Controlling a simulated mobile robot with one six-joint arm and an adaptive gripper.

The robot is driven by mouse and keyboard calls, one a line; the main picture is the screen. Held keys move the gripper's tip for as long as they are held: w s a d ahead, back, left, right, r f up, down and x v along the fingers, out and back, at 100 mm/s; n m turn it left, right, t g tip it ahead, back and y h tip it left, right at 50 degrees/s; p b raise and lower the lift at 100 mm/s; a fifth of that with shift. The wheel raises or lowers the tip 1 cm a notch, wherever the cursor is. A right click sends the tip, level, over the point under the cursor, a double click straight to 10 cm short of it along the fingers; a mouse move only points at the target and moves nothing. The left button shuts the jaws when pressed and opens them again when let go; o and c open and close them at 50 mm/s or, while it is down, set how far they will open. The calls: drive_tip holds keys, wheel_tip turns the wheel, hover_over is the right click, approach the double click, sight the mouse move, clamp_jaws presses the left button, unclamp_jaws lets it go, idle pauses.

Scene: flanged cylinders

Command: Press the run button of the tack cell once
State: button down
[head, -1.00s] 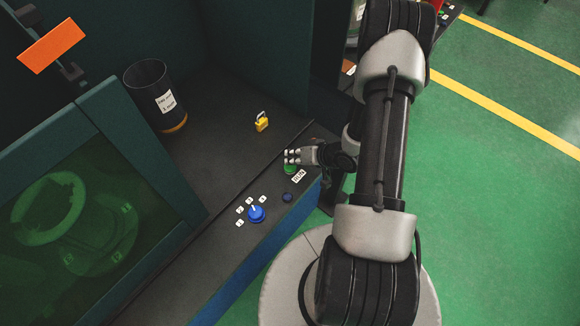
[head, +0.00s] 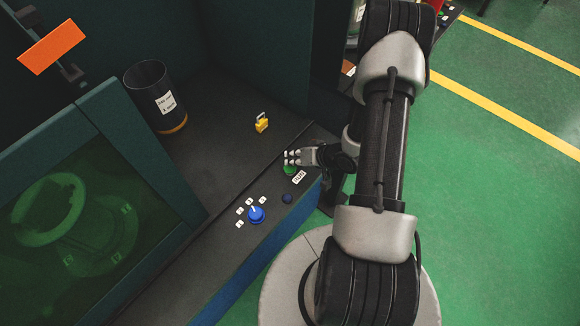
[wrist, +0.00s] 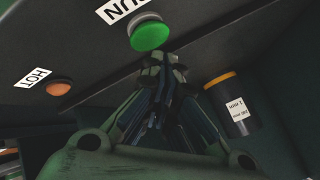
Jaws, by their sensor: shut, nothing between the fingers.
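The green run button (head: 290,170) sits on the dark ledge of the cell, with a white label (head: 299,177) beside it. In the wrist view the green button (wrist: 149,35) is a round cap in a pale collar, and its label (wrist: 123,10) reads RUN upside down. My gripper (head: 291,157) is shut and empty, just at the far side of the button. In the wrist view my fingertips (wrist: 162,57) come close to the button's edge; I cannot tell whether they touch it.
A blue knob (head: 256,214) with several white tags and a dark blue button (head: 287,198) share the ledge. A yellow padlock (head: 262,123) and a dark bin (head: 155,95) stand behind. An orange lamp labelled HOT (wrist: 59,87) shows in the wrist view.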

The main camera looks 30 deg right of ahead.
drive_tip(key=shift+f, duration=0.1)
drive_tip(key=shift+f, duration=0.3)
drive_tip(key=shift+f+b, duration=0.55)
idle(0.6)
idle(0.4)
drive_tip(key=shift+r+p, duration=0.95)
drive_tip(key=shift+r, duration=0.05)
wheel_tip(320, 180, up, 5)
drive_tip(key=p, duration=0.4)
idle(1.5)
